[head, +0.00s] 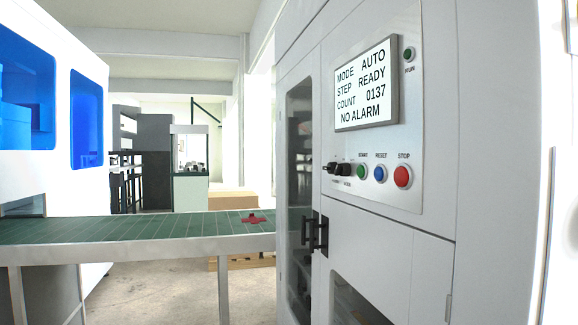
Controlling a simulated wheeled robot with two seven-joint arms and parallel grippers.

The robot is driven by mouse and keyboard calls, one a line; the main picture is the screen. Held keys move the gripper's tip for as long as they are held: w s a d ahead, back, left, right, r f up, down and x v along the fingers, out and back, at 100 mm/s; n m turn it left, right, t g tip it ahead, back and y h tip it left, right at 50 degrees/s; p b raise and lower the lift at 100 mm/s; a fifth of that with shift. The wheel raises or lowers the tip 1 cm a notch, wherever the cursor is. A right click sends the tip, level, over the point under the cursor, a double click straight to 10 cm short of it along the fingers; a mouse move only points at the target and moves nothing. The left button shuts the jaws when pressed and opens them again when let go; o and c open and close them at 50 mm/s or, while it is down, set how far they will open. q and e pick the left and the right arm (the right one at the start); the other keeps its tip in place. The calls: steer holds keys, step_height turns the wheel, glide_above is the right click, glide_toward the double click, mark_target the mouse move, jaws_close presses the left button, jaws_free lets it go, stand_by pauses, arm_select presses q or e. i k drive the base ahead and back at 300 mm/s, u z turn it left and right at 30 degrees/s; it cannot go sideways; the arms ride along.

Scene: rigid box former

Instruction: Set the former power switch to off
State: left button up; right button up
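The box former's white cabinet fills the right side, with a light grey control panel (375,185) on its front. Two black rotary switches sit at the panel's lower left: the left one, the power switch (331,168), and the mode switch (343,169) close beside it. Their labels are small and the knob positions cannot be told for sure. The display (366,85) reads MODE AUTO, STEP READY, COUNT 0137, NO ALARM. Neither of my grippers is in view.
Right of the switches are the green start button (362,173), blue reset button (380,174) and red stop button (403,177). Black door handles (316,233) stick out below. A green conveyor (130,228) with a red item (253,219) runs along the left.

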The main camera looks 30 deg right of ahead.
mark_target(331, 167)
steer(key=i, duration=4)
steer(key=z, duration=3.55)
